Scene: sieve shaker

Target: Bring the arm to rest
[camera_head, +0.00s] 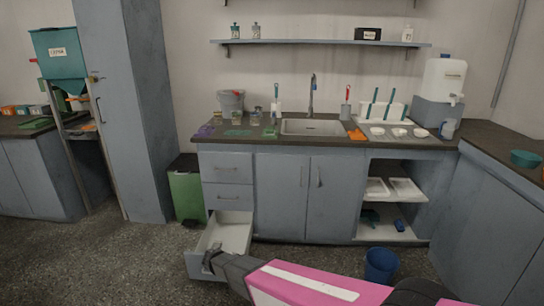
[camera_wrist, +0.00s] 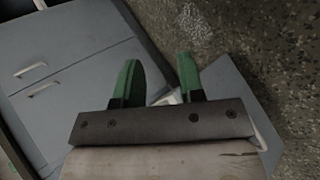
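My arm (camera_head: 310,283), pink with a white stripe, reaches from the lower right toward the open bottom drawer of the sink counter. My gripper (camera_head: 208,262) is at the front of the drawer (camera_head: 228,232), close to its front panel. In the wrist view my gripper (camera_wrist: 160,78) shows two green fingers apart, with nothing seen held between them. Part of the drawer (camera_wrist: 225,85) shows behind and to the right of the fingers. I cannot tell whether the fingers touch the drawer front or its handle.
The drawer sticks out from the sink counter (camera_head: 285,195). A green bin (camera_head: 187,195) stands left of it, and a blue bucket (camera_head: 380,265) on the floor to the right. A tall grey cabinet (camera_head: 135,110) is further left. The speckled floor at the left is clear.

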